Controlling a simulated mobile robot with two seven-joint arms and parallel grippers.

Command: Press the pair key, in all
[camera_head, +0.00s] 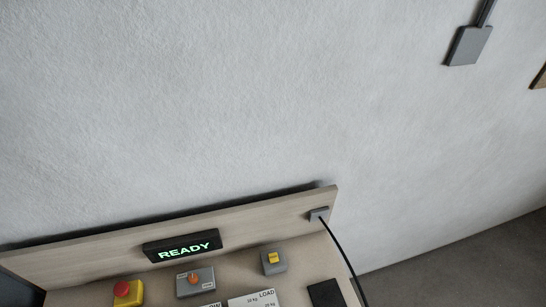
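No key marked as the pair key can be made out. A small grey box with a yellow key or switch (273,258) sits on the bench near its back panel, right of the display. A grey box with an orange knob (194,279) stands to its left, with small labels too fine to read. A black display (182,246) on the back panel reads READY in green. Neither of my grippers is in view. The front of the bench is cut off by the lower edge of the picture.
A yellow box with a red button (123,288) stands at the left. White cards marked LOAD (255,301) and a dark flat pad (326,293) lie at the front right. A black cable (343,258) runs down from a grey socket (319,214). Bare wall (180,110) rises behind.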

